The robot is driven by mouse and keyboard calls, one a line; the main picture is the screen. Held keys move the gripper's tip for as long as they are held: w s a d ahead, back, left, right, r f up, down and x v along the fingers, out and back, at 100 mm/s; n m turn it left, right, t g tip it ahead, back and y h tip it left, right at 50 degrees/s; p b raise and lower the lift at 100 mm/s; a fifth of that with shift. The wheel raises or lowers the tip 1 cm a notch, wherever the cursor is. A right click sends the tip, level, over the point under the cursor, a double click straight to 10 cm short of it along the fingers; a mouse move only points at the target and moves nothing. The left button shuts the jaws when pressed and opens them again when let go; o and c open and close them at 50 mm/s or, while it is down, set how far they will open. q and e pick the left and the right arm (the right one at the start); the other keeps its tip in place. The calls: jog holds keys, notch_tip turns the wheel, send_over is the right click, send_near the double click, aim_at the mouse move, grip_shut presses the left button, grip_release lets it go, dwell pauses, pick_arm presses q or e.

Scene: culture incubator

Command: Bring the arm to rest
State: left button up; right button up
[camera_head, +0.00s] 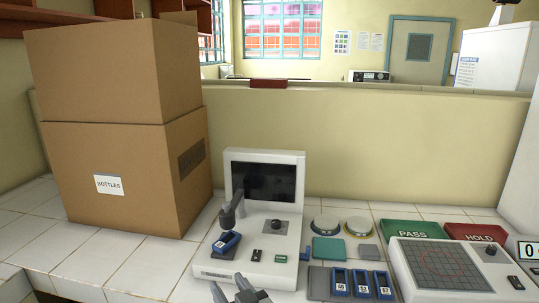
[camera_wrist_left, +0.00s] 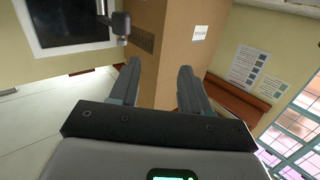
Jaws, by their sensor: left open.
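My left gripper (camera_head: 238,290) is at the bottom edge of the head view, in front of the white incubator device (camera_head: 230,273). In the left wrist view its two grey fingers (camera_wrist_left: 158,88) stand apart with nothing between them. The cardboard boxes show beyond the fingers there. A blue labelled block (camera_head: 226,243) sits on the device's left side, below a dark upright part (camera_head: 230,214). The gripper is apart from it. My right gripper is in neither view.
Two stacked cardboard boxes (camera_head: 140,190) stand at the left. Right of the device are two round dishes (camera_head: 326,224), several blue labelled blocks (camera_head: 362,284), a green PASS tray (camera_head: 412,230), a red HOLD tray (camera_head: 474,233) and a gridded white panel (camera_head: 445,265). Tiles at front left are bare.

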pick_arm(q)
jog(key=w+a+f+m+g+p, duration=0.1)
jog(key=a+f+g, duration=0.2)
jog(key=a+f, duration=0.85)
jog(key=s+a+f+m+g+h+p, duration=0.1)
jog(key=s+a+f+h, duration=0.1)
jog(key=f, duration=0.4)
jog(key=s+a+f+m+g+h+p, duration=0.1)
jog(key=s+a+f, duration=0.1)
jog(key=f, duration=0.5)
jog(key=s+d+f+g+h, duration=0.3)
jog(key=s+f+g+h, duration=0.15)
jog(key=s+f, duration=0.45)
jog(key=s+d+g+h, duration=0.5)
jog(key=s+d, duration=0.3)
jog(key=s, duration=0.5)
jog(key=shift+s+d+f, duration=0.3)
jog(key=shift+s+f, duration=0.05)
jog(key=shift+f, duration=0.05)
